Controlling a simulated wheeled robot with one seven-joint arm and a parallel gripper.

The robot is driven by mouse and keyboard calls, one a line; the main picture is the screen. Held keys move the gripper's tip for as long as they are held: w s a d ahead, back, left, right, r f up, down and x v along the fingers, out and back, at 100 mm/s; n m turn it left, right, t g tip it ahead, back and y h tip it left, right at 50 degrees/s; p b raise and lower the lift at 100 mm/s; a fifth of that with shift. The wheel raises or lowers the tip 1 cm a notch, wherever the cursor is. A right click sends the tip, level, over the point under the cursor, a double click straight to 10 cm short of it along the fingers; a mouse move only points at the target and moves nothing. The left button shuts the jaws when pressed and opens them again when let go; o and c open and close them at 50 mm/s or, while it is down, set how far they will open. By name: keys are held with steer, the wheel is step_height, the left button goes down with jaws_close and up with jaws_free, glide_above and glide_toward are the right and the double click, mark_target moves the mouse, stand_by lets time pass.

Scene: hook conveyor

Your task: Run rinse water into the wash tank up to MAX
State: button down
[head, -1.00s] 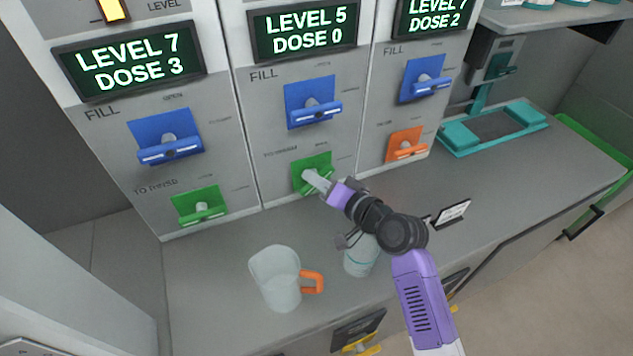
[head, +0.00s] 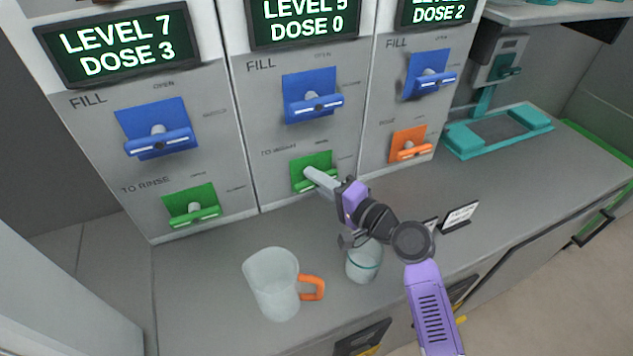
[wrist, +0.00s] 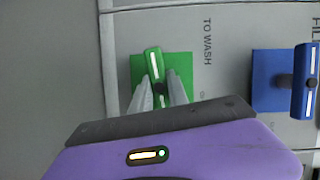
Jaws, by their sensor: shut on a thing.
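My gripper (head: 309,176) is at the green lever (head: 300,186) low on the middle panel, its fingers closed on the lever's handle. In the wrist view the handle (wrist: 153,62) shows between the two fingers, slightly tilted, beside the label TO WASH (wrist: 208,42). The middle display (head: 305,20) reads LEVEL 5, DOSE 0, its top cut off. Above the green lever is the blue FILL lever (head: 316,103). The left panel has a LEVEL 7, DOSE 3 display (head: 115,47), a blue FILL lever (head: 160,142) and a green TO RINSE lever (head: 193,212). No MAX mark is visible.
The right panel has a blue lever (head: 432,80) and an orange one (head: 410,149). A teal frame (head: 535,118) sits farther right.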

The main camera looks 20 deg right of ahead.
steer(key=shift+d, duration=0.1)
steer(key=c, duration=1.3)
jaws_free()
steer(key=shift+r+p, duration=0.1)
steer(key=shift+p, duration=0.2)
